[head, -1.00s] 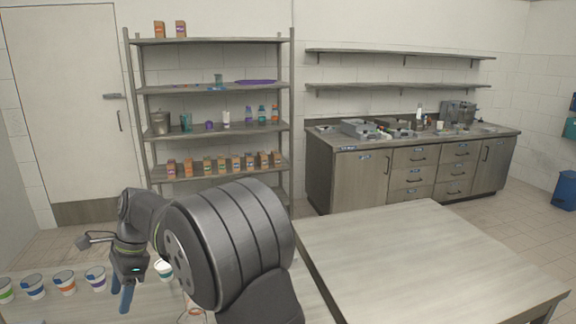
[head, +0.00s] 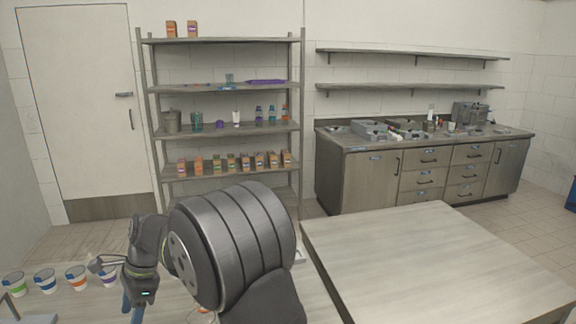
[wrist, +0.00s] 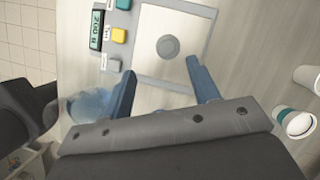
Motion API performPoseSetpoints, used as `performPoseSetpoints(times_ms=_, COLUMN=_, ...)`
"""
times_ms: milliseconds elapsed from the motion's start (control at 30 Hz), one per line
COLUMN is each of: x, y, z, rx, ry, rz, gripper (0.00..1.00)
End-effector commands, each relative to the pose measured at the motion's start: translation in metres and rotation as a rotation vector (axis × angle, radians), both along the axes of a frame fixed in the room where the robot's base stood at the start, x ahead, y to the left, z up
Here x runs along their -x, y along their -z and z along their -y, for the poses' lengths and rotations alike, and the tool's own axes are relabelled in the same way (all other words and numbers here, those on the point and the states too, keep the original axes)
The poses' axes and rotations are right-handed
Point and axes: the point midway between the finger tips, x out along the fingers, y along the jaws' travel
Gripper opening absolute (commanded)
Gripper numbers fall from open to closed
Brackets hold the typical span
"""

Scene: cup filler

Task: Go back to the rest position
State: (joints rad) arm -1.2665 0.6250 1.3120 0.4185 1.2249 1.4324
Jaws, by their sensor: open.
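My gripper (head: 133,308) hangs at the lower left of the head view, pointing down over the near table (head: 75,308), with its blue fingers partly cut off by the frame's bottom edge. In the wrist view my gripper (wrist: 160,72) has its two blue fingers apart, with nothing held between them. Below it lies a scale (wrist: 172,48) with a pale plate, a small display and coloured buttons. A clear bluish object (wrist: 90,105), blurred, shows beside the left finger.
Several paper cups (head: 45,281) stand in a row left of my gripper. A bare table (head: 430,255) fills the lower right. Stocked shelves (head: 225,85) and a counter (head: 420,165) stand behind.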

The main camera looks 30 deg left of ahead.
Motion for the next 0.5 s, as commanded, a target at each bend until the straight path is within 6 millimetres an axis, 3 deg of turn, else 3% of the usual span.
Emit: performPoseSetpoints(times_ms=500, x=-0.072, y=-0.050, z=0.054, rx=0.000, ry=0.024, rz=0.000, gripper=0.55)
